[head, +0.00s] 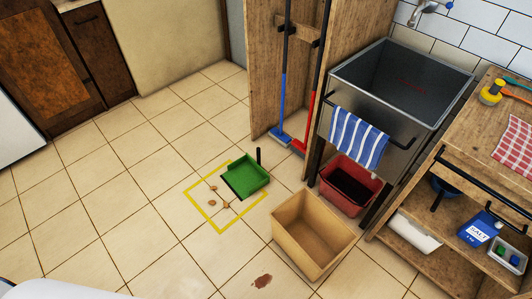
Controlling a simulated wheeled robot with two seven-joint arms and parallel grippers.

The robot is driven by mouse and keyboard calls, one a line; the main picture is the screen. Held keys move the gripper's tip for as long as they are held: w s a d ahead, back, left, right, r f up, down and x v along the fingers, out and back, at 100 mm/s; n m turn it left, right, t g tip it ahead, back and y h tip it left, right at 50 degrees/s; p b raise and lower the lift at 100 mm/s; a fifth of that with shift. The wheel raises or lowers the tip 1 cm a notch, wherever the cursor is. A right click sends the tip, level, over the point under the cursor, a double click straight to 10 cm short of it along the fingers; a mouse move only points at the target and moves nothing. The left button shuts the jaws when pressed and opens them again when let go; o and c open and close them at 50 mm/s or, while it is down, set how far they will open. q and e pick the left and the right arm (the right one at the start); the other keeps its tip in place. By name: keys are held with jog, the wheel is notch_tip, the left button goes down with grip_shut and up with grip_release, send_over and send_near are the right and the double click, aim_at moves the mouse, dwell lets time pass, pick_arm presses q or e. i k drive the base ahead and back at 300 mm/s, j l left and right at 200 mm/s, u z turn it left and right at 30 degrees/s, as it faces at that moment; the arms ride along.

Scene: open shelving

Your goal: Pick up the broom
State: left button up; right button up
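Two long-handled cleaning tools stand upright in an open wooden cabinet (351,30). The left one (283,88) has a blue lower handle, a dark upper handle and a wide blue head near the floor. The right one (309,112) has a red lower handle, a dark upper handle and a red head, partly hidden by the cabinet side. The upper ends of both handles are out of the picture. I cannot tell for sure which is the broom. Neither of my grippers is in view.
A green dustpan (247,177) lies on the tiles by a yellow floor outline (221,231) with several brown crumbs. The left floor is clear.

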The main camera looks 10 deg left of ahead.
aim_at(298, 148)
jog(key=i+j+u, duration=0.3)
jog(key=j, duration=0.2)
jog(key=i+j+u, duration=0.2)
jog(key=j+u, duration=0.15)
jog(key=j, duration=0.15)
jog(key=i+j+u, duration=0.3)
jog(key=j, duration=0.15)
jog(key=i+j+u, duration=0.25)
jog(key=i, duration=0.2)
jog(key=i+j+u, duration=0.25)
jog(key=i, duration=0.2)
jog(key=i+u, duration=0.2)
jog(key=i, duration=0.3)
jog(key=i+l+z, duration=0.1)
jog(key=i+z, duration=0.4)
jog(key=i+j+z, duration=0.1)
jog(key=i+z, duration=0.4)
jog(key=i+j+z, duration=0.5)
jog(key=i, duration=0.15)
jog(key=l, duration=0.1)
